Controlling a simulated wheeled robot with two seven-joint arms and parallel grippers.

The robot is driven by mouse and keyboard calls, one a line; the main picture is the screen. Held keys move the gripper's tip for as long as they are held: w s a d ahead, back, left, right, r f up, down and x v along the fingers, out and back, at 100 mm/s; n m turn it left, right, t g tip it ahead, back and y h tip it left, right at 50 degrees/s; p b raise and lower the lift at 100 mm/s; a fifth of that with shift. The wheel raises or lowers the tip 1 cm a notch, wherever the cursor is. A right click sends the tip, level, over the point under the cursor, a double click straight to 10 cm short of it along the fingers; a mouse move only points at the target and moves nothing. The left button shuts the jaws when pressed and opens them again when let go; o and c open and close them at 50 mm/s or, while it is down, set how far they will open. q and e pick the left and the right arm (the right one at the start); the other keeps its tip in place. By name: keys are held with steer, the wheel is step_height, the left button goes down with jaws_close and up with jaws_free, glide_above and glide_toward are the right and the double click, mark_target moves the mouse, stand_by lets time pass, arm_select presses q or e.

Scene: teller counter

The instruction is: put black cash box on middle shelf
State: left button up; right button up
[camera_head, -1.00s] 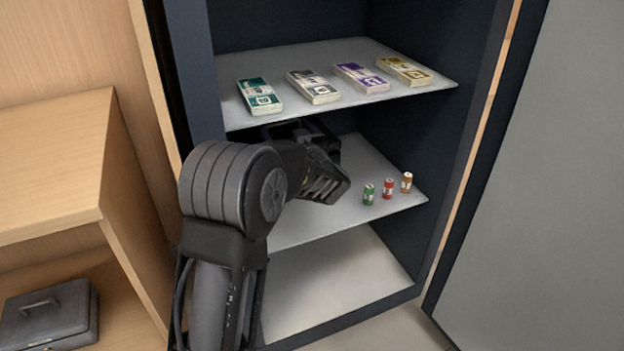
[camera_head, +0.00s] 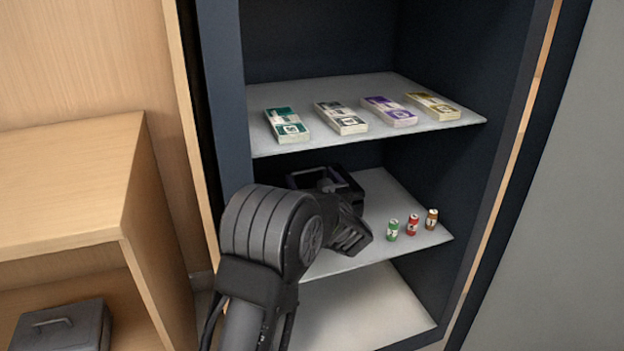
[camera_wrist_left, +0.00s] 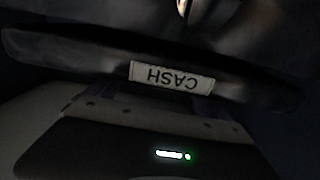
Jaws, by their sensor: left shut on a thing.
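The black cash box (camera_head: 350,196) is inside the safe, just over or on the left part of the middle shelf (camera_head: 390,187). Whether it touches the shelf cannot be told. My left gripper (camera_head: 325,184) is shut on the box, at its handle, and my arm hides much of its front. In the left wrist view the dark box (camera_wrist_left: 60,49) fills the upper part, with an upside-down white CASH label (camera_wrist_left: 171,77). My right gripper is in neither view.
Green (camera_head: 393,229), red (camera_head: 412,225) and brown (camera_head: 432,219) coin rolls stand on the middle shelf's right. The upper shelf (camera_head: 280,150), holding several banknote bundles, lies close above the box. A grey cash box (camera_head: 65,328) sits in the wooden cabinet at left.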

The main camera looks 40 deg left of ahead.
arm_select(q)
steer(key=shift+f+b, duration=1.25)
steer(key=shift+f, duration=0.95)
steer(key=o, duration=1.8)
steer(key=shift+f, duration=0.25)
steer(key=shift+s+d+r+p, duration=0.1)
steer(key=shift+s+d+p, duration=0.2)
steer(key=shift+d, duration=0.2)
steer(key=p+v, duration=0.3)
steer(key=v, duration=0.8)
steer(key=shift+p, duration=0.35)
